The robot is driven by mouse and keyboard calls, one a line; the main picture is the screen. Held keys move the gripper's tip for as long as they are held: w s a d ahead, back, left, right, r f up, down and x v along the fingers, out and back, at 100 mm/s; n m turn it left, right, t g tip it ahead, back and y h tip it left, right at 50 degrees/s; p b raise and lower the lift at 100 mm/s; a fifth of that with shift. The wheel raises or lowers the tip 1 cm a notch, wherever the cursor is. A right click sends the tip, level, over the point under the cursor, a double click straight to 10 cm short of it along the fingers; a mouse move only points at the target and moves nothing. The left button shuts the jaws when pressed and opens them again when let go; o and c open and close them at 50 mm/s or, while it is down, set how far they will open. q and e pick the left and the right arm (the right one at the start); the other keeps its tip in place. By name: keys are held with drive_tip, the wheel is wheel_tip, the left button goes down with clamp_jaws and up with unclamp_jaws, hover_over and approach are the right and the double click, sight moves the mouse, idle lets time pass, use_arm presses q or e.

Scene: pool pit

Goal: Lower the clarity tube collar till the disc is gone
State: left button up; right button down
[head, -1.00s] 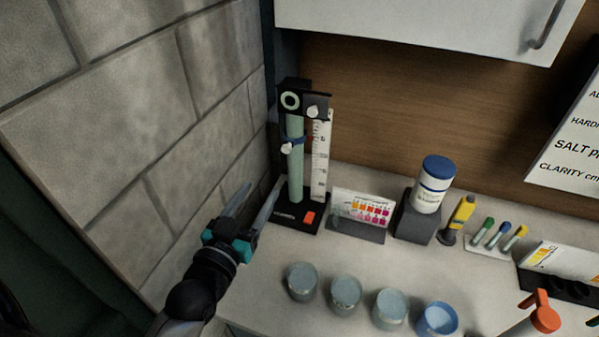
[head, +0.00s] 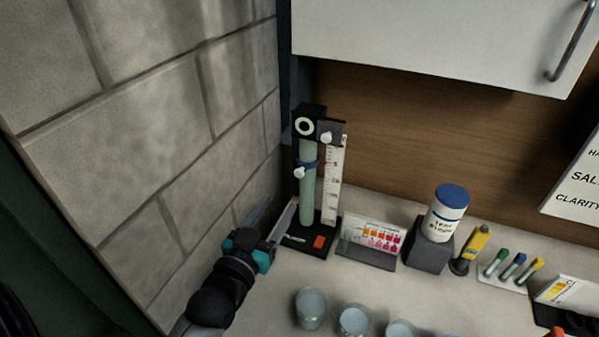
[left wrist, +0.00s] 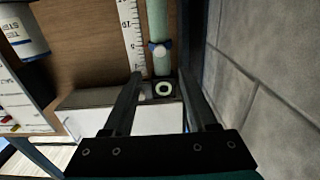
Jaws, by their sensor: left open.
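The clarity tube (head: 307,207) is a pale green upright cylinder on a black base (head: 300,241) by the wall corner. A blue collar (head: 309,163) with a white knob (head: 300,173) sits around its upper part. A black head with a pale ring (head: 304,126) tops it. I cannot make out the disc inside. My left gripper (head: 280,204) is open and empty, low and left of the tube, apart from it. In the left wrist view the collar (left wrist: 160,49) and ringed top (left wrist: 163,89) appear inverted, beyond and between the fingers. My right gripper is not in view.
A white ruler (head: 334,185) stands right of the tube. A colour chart (head: 370,238), a white bottle (head: 446,215) on a grey block and a yellow tool (head: 473,247) stand further right. Cups (head: 311,307) line the front. The block wall (head: 160,130) is close on the left.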

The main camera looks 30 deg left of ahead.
sight(298, 175)
use_arm(q)
drive_tip(key=w, duration=1.2)
drive_tip(key=shift+w+a, duration=0.2)
drive_tip(key=shift+a, duration=0.15)
clamp_jaws()
idle(1.0)
